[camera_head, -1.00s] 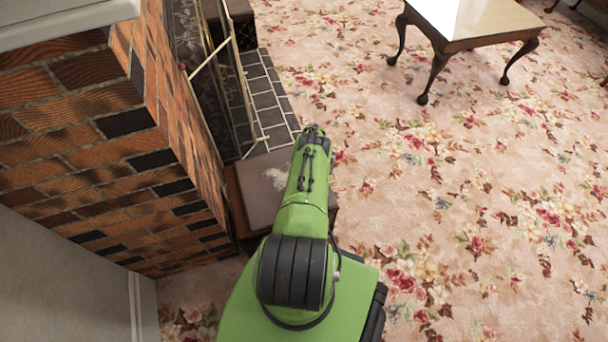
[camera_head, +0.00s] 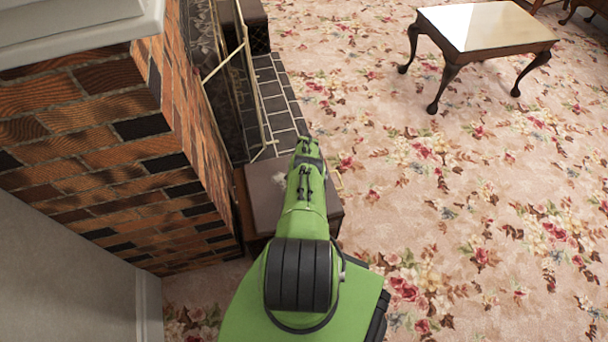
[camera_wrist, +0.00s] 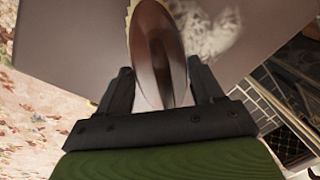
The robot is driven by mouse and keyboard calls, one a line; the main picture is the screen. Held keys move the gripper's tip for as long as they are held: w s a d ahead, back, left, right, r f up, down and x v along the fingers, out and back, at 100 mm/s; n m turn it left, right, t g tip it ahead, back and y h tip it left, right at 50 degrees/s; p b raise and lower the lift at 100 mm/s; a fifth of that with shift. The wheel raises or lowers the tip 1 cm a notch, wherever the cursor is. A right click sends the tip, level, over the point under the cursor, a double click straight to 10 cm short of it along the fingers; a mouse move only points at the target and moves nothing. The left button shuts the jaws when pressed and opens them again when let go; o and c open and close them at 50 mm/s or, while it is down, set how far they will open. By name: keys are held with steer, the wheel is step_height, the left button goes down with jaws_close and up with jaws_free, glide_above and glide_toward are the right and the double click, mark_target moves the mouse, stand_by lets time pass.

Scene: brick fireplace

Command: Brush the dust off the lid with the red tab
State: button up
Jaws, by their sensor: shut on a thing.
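My gripper (camera_wrist: 160,70) is shut on a brush (camera_wrist: 152,35) with a glossy dark-brown wooden body; a strip of pale bristles shows at its upper left edge. In the wrist view the brush is over a brown lid (camera_wrist: 75,50), with a pale dust patch (camera_wrist: 205,25) just right of it. I cannot tell whether the bristles touch the lid. In the head view the brown lid (camera_head: 268,212) tops a box beside the brick fireplace, and a little dust (camera_head: 279,181) shows left of my arm. My arm hides part of the lid and the brush there. No red tab is visible.
The brick fireplace (camera_head: 110,165) stands close on the left, with a brass-framed screen (camera_head: 247,75) and dark tiled hearth (camera_head: 275,95). Another dark box (camera_head: 250,22) stands beyond. A wooden table (camera_head: 485,28) is at upper right. The floral carpet right of the lid is clear.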

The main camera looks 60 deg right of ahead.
steer(key=shift+w+a+r+p, duration=0.1)
steer(key=shift+w+a+p, duration=0.35)
steer(key=shift+w+a, duration=0.9)
steer(key=shift+w+a+p, duration=0.4)
steer(key=shift+w+a, duration=0.7)
steer(key=shift+w, duration=0.3)
steer(key=shift+w+a, duration=1.25)
steer(key=shift+w, duration=0.15)
steer(key=w+d+b, duration=0.1)
steer(key=b, duration=0.1)
steer(key=shift+f+b, duration=0.35)
steer(key=shift+b, duration=0.05)
steer(key=shift+w+d+r+b, duration=0.2)
steer(key=shift+w+d+b, duration=0.4)
steer(key=shift+d, duration=0.15)
steer(key=shift+s+d+r, duration=0.15)
steer(key=shift+s+d, duration=0.5)
steer(key=shift+s, duration=0.1)
steer(key=shift+s+d+r, duration=0.1)
steer(key=shift+s+d, duration=0.55)
steer(key=shift+s, duration=0.05)
step_height(320, 180, up, 6)
steer(key=p, duration=0.6)
steer(key=shift+r, duration=0.1)
